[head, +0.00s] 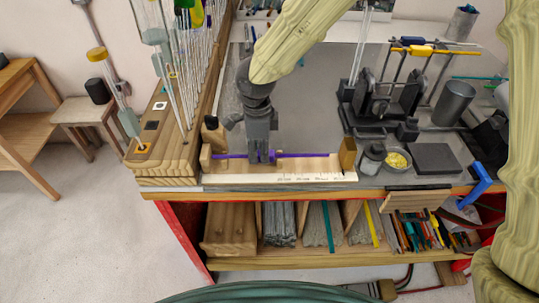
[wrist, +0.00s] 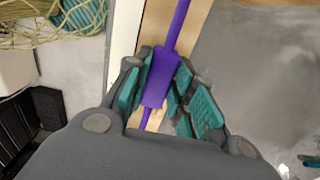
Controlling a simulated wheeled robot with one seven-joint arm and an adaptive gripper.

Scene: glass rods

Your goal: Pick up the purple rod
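The purple rod (head: 298,155) lies level along a wooden stand (head: 221,167) at the front of the bench. In the wrist view the rod (wrist: 157,82) runs between my fingers, with a thicker purple section there. My gripper (head: 262,156) points straight down at the rod's middle. The rod's middle is partly hidden by my fingers in the head view.
A wooden rack (head: 160,160) with tall glass rods stands close on the left. A black burner (head: 385,98), a yellow-filled dish (head: 397,160) and a dark plate (head: 434,158) stand on the right. The grey bench top (head: 305,115) behind the stand is clear.

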